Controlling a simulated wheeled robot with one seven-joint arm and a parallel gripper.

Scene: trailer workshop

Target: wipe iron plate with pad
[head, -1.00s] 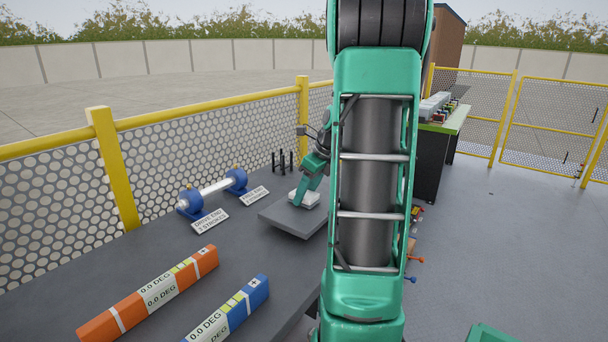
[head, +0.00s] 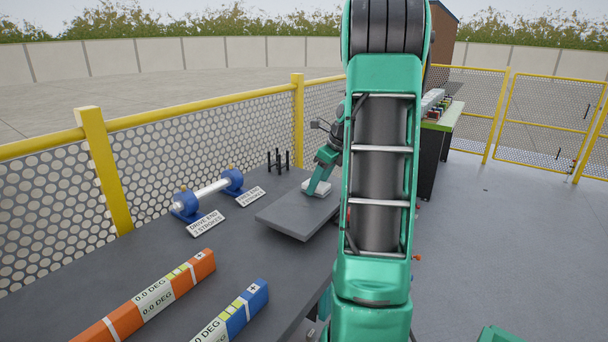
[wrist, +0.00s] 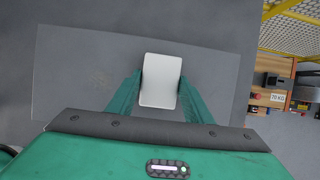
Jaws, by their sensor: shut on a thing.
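The iron plate (head: 290,217) is a flat grey slab on the dark bench, left of my arm in the head view. It also shows in the wrist view (wrist: 75,75), with a faint brownish patch left of the pad. The pad (wrist: 161,80) is a white block, and it also shows in the head view (head: 317,188) at the plate's far part. My gripper (wrist: 160,88) is shut on the pad, one green finger on each side. The pad appears to be on or just above the plate; contact cannot be told. My arm hides the plate's right end in the head view.
A shaft on blue supports (head: 208,193) with label plates stands left of the plate. Black upright pegs (head: 278,160) stand behind it. Orange (head: 150,298) and blue (head: 236,314) level bars lie in front. A yellow-railed mesh fence (head: 200,108) runs along the bench's far side.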

